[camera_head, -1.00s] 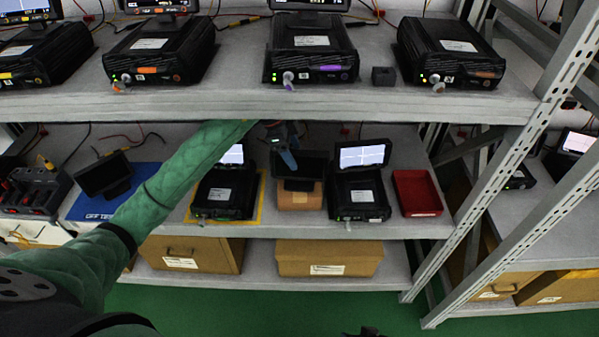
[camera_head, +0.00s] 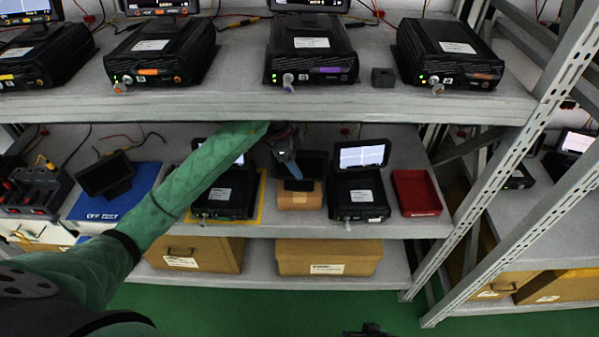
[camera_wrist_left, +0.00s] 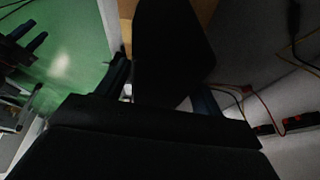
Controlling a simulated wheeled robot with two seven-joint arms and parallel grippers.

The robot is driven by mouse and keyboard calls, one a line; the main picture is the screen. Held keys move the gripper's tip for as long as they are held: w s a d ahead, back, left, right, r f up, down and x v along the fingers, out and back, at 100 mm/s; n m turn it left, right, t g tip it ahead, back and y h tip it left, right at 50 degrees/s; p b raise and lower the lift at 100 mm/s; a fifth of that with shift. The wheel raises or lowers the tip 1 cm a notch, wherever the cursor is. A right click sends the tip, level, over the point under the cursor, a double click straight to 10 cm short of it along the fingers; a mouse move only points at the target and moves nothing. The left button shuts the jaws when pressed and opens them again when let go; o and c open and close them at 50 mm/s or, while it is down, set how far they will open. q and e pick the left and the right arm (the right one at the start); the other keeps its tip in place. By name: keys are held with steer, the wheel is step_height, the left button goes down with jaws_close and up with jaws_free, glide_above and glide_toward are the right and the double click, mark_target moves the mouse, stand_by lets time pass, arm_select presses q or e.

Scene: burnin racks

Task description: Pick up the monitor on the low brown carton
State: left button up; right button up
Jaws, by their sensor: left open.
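The dark monitor (camera_head: 314,165) stands on the low brown carton (camera_head: 300,201) on the middle shelf, partly hidden behind my left gripper (camera_head: 290,168). The gripper reaches in from the left at the monitor's height. In the left wrist view, my left gripper (camera_wrist_left: 163,88) is open, with one blue finger on each side of a dark shape, the monitor (camera_wrist_left: 172,45). Contact with the fingers cannot be made out. Brown carton (camera_wrist_left: 206,10) shows beyond it. A dark part of what looks like my right gripper (camera_head: 368,331) shows at the bottom edge of the head view.
Black units with lit screens stand left (camera_head: 224,195) and right (camera_head: 358,193) of the carton. A red tray (camera_head: 417,193) lies further right. The upper shelf (camera_head: 300,98) overhangs my left arm. Another dark monitor (camera_head: 105,175) stands on a blue mat (camera_head: 135,197).

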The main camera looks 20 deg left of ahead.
arm_select(q)
steer(key=shift+f, duration=0.1)
jaws_close()
stand_by(0.4)
